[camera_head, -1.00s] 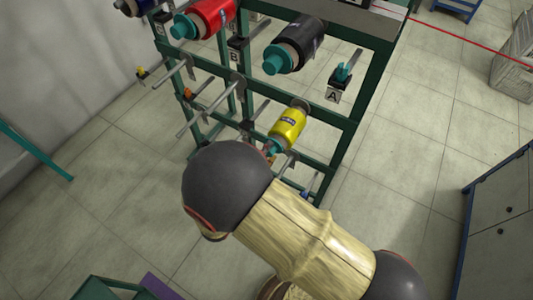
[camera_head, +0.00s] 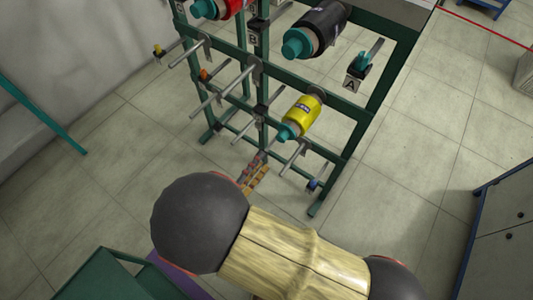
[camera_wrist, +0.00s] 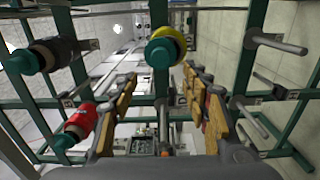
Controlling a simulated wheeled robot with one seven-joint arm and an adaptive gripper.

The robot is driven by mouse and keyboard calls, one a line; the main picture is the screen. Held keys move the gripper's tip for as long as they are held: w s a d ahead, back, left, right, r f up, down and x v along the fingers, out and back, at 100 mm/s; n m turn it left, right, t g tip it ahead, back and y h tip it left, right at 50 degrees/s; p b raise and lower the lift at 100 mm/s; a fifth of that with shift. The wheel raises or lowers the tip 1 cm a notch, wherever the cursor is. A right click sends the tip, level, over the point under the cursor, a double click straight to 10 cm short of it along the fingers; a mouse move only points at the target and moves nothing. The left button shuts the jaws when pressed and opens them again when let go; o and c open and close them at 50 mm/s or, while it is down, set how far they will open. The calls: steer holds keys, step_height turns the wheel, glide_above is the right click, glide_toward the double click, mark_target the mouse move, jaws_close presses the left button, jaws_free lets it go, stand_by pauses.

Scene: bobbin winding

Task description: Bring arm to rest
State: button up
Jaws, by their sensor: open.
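My gripper (camera_wrist: 165,105) is open and empty in the wrist view, its two wooden-looking fingers spread apart. It also shows in the head view (camera_head: 256,175), partly hidden behind my arm. It is in front of the green rack (camera_head: 347,110). A yellow bobbin (camera_head: 302,115) with a teal end sits on a rack peg above and to the right of my gripper in the head view. In the wrist view the yellow bobbin (camera_wrist: 181,42) shows end-on, beyond the fingers.
A black bobbin (camera_head: 320,28) and a red bobbin (camera_head: 233,8) hang higher on the rack. Several bare pegs (camera_head: 222,92) stick out near my gripper. A blue-edged cabinet (camera_head: 503,225) stands at right. A green surface (camera_head: 110,275) is at lower left. Floor between is clear.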

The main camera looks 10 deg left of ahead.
steer(key=shift+s+a, duration=0.2)
steer(key=shift+s, duration=0.3)
